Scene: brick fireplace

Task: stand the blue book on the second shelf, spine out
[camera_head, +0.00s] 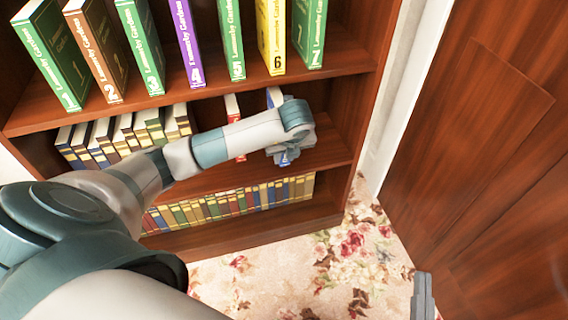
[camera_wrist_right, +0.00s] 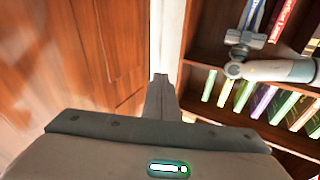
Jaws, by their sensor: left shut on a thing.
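The blue book (camera_head: 274,97) stands in the middle shelf bay, right of a red book (camera_head: 232,106). Its white-and-blue top shows above my left wrist, and a bit of blue spine shows below it. My left gripper (camera_head: 284,153) is shut on the book at its front; the wrist hides most of the book. The right wrist view also shows the blue book (camera_wrist_right: 258,16) at my left gripper (camera_wrist_right: 243,38). My right gripper (camera_head: 424,290) is empty, low at the right of the head view, away from the shelves. Its fingers (camera_wrist_right: 160,85) look closed together.
Numbered volumes (camera_head: 190,45) stand on the shelf above. Small books (camera_head: 125,132) fill the left of the middle shelf; more (camera_head: 235,203) line the bottom shelf. Right of the blue book is free room up to the bookcase side (camera_head: 355,110). A wooden panel (camera_head: 490,150) stands at right.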

